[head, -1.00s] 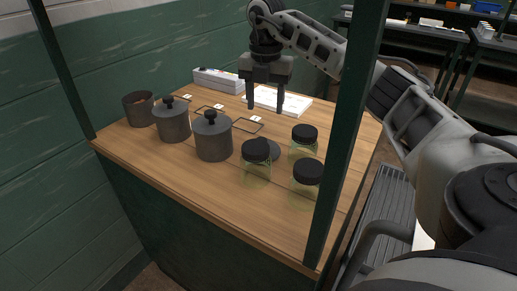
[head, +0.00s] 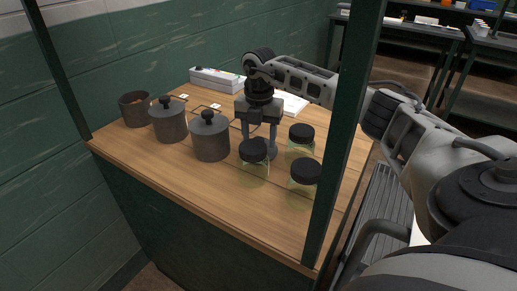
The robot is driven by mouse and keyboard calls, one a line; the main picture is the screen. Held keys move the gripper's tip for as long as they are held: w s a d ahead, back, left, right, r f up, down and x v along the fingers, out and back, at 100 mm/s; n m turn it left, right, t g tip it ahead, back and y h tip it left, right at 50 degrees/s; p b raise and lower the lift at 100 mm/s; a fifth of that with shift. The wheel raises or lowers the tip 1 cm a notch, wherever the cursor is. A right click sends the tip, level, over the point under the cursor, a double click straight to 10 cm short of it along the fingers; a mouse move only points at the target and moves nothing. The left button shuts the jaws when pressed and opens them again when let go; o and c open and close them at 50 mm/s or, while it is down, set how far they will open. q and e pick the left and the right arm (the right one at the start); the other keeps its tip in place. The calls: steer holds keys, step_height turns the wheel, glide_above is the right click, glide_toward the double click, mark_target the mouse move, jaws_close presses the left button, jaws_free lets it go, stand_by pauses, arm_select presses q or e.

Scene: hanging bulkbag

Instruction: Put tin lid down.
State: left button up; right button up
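The open tin (head: 136,109) stands at the far left of the table with something brownish inside. Two more dark tins, a middle one (head: 169,124) and a right one (head: 211,139), wear knobbed lids. A loose dark round lid lay behind the front jar a second ago; that spot is now covered by the jar and my gripper, so I cannot see it clearly. My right gripper (head: 261,146) points down there, fingers apart, its tips partly hidden by the jar's black cap. My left gripper is not in view.
Three glass jars with black caps, the front left (head: 254,163), back (head: 301,140) and front right (head: 304,178), stand close to the gripper. A white box (head: 217,78) and papers (head: 293,103) lie behind. A green post (head: 345,140) rises at the right.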

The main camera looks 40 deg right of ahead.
steer(key=c, duration=1.1)
steer(key=shift+r, duration=0.1)
steer(key=shift+c, duration=0.2)
